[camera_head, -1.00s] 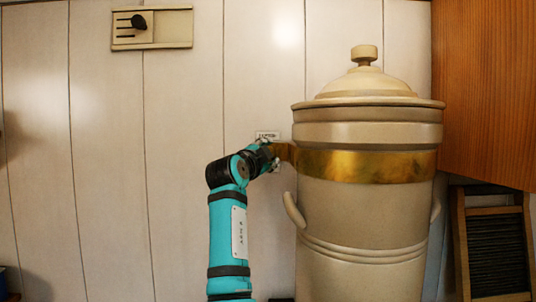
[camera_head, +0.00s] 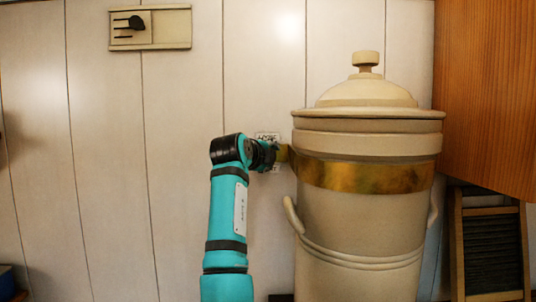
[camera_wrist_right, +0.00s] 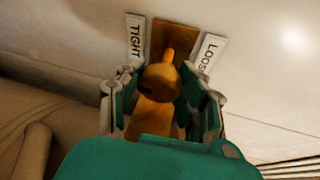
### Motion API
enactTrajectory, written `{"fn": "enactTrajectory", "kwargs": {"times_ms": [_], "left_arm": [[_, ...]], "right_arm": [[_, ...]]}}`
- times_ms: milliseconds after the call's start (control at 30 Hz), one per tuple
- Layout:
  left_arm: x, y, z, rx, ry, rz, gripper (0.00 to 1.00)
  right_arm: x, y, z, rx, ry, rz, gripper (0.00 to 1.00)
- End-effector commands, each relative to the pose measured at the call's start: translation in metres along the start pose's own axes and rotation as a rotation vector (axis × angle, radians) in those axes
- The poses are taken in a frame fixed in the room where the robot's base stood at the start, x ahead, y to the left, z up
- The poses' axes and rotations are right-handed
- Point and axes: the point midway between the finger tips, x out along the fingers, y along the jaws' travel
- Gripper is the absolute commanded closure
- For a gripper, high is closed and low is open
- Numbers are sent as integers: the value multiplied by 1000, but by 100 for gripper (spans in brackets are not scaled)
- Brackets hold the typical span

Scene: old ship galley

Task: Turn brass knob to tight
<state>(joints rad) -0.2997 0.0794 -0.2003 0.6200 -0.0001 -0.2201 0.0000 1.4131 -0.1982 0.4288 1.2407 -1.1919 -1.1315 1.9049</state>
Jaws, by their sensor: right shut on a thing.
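The brass knob (camera_wrist_right: 160,82) sits between the fingers of my right gripper (camera_wrist_right: 161,98) in the right wrist view, and the gripper is shut on it. A narrow brass pointer on the knob points up and slightly right in that view, between the "TIGHT" label (camera_wrist_right: 135,40) and the partly hidden "LOOSE" label (camera_wrist_right: 209,52). A brass plate (camera_wrist_right: 178,28) lies behind the knob. In the head view my right gripper (camera_head: 274,153) is beside the crock's brass band, and the knob is mostly hidden. My left gripper is not in view.
A large lidded cream crock (camera_head: 365,220) with a brass band (camera_head: 370,177) stands just right of the gripper. A pale panelled wall (camera_head: 110,150) is behind. A wooden cabinet (camera_head: 488,90) is at right.

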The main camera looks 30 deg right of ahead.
Motion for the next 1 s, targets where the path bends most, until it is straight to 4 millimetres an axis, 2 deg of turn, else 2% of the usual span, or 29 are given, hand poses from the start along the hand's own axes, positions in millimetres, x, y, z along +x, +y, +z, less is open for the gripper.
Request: {"fn": "enactTrajectory", "kwargs": {"times_ms": [533,567,700,767,1000], "left_arm": [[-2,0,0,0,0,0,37],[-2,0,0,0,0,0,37],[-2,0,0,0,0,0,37],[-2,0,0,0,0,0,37],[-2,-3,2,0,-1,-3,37]], "right_arm": [[1,3,0,25,-4,16,96],[1,3,0,25,-4,16,61],[1,2,0,24,-4,14,43],[0,2,0,24,-4,13,38],[0,1,0,23,-4,11,38]]}}
